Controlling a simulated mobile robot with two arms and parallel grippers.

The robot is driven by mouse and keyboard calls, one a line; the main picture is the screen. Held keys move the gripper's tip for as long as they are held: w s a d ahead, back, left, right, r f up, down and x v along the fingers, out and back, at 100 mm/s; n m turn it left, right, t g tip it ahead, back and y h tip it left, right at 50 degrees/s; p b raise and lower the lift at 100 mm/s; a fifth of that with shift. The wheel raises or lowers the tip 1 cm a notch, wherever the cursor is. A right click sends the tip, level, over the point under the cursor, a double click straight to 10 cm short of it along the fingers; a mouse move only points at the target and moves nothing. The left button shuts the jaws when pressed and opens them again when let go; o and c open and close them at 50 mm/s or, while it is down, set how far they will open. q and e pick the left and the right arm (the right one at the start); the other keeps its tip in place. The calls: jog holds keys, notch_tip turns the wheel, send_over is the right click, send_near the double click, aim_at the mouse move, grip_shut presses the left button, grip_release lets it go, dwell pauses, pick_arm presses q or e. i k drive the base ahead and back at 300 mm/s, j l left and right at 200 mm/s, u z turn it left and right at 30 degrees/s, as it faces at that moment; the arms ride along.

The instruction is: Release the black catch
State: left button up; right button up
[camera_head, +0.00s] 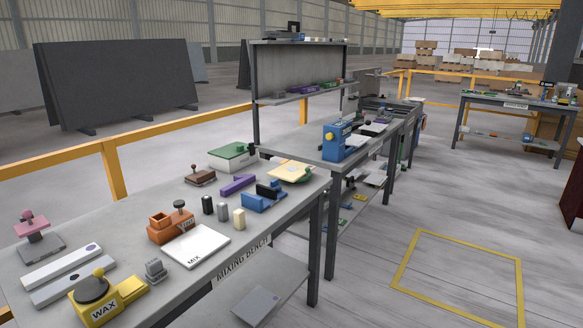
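A blue block-like fixture (254,206) with a black part (268,191) sits on the mixing bench (222,258) near its right end. The black part looks like a catch, but it is too small to tell whether it is closed. Neither of my grippers is in view.
Around it are a purple bar (238,184), a cream-yellow pad (291,171), several small cylinders (222,211), a white MIX plate (195,246), an orange fixture (168,228) and a yellow WAX device (103,302). Open floor with a yellow outlined square (460,309) lies right.

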aim_at(250, 146)
jog(key=i+l+u, duration=0.2)
jog(key=i, duration=0.3)
jog(key=i+l+u, duration=0.15)
jog(key=i, duration=0.35)
jog(key=i+l+z, duration=0.15)
jog(key=i+l, duration=1.35)
jog(key=i+j, duration=0.05)
